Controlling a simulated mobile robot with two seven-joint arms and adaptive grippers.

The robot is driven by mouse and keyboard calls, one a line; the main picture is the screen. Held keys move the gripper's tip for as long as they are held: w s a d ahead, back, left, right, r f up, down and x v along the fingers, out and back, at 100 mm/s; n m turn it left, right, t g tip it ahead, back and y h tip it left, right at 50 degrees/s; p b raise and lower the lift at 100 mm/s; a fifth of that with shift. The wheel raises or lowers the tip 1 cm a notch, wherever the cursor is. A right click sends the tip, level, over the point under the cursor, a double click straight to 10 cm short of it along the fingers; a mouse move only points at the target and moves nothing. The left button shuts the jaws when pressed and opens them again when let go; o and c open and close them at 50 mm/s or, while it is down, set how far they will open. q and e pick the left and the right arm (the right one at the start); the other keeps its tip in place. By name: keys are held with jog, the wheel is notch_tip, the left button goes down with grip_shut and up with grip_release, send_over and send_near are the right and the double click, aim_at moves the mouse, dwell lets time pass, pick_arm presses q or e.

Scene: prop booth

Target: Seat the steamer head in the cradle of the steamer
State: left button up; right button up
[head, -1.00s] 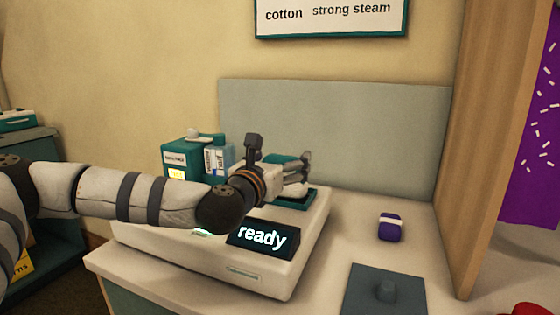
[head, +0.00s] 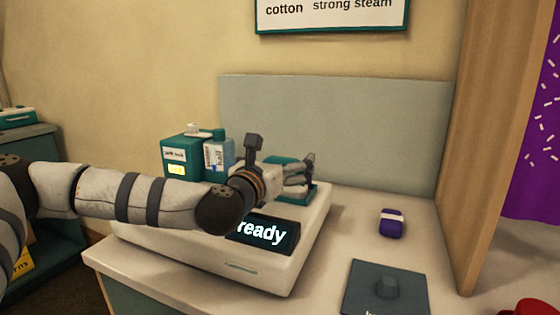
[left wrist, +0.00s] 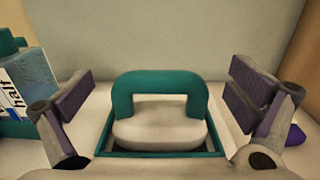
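The steamer (head: 190,244) is a wide white unit on the counter, with a dark display (head: 264,233) reading "ready". The steamer head (left wrist: 158,132) has a pale body and a teal arched handle; in the left wrist view the body lies within the teal frame of the cradle (left wrist: 104,134). I cannot tell whether it sits fully down. In the head view my left gripper (head: 303,172) is at the cradle and hides most of the head. In the left wrist view its fingers are wide apart, one on each side of the handle, with clear gaps. My right gripper is out of view.
A purple block with a white band (head: 391,222) and a dark plate with a knob (head: 370,295) lie right of the steamer. A wooden partition (head: 500,150) bounds the right.

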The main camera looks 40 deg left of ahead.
pick_arm(q)
jog(key=v, duration=0.7)
jog(key=shift+s, duration=0.25)
